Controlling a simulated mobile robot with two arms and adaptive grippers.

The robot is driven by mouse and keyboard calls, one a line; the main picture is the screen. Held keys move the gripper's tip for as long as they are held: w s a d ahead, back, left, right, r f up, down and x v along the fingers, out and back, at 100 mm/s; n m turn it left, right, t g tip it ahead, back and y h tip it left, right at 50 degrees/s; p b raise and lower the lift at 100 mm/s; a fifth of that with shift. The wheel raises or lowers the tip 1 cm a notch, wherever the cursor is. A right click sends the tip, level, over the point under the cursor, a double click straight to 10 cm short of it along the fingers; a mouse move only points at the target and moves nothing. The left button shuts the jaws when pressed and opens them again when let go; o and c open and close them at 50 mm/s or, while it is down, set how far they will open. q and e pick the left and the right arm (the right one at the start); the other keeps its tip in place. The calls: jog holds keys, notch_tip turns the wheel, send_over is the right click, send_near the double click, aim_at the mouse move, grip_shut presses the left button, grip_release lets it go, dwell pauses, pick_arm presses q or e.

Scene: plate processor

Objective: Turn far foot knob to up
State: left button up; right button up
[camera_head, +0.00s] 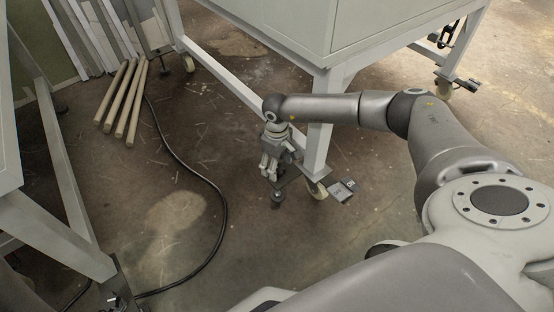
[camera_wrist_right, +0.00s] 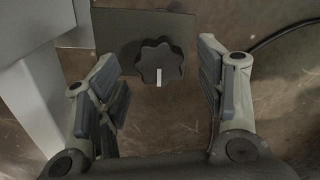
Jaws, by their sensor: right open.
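A dark star-shaped foot knob (camera_wrist_right: 160,60) with a white mark shows in the right wrist view, the mark pointing towards the bottom of the picture. It sits at a dark plate (camera_wrist_right: 118,32) beside the machine's leg. My right gripper (camera_wrist_right: 158,95) is open, with one finger on each side of the knob and apart from it. In the head view my right gripper (camera_head: 269,172) points down beside the grey leg (camera_head: 317,150), above a dark levelling foot (camera_head: 277,199). The gripper partly hides the knob there. My left gripper is not in view.
A caster (camera_head: 318,190) and a pedal-like metal plate (camera_head: 342,190) are by the leg's base. A black cable (camera_head: 222,215) curves over the floor. Wooden poles (camera_head: 122,100) lie at the back left. A grey frame (camera_head: 60,235) stands at left. The floor between is mostly clear.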

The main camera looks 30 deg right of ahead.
notch_tip(320, 180, up, 7)
jog(key=shift+f, duration=0.2)
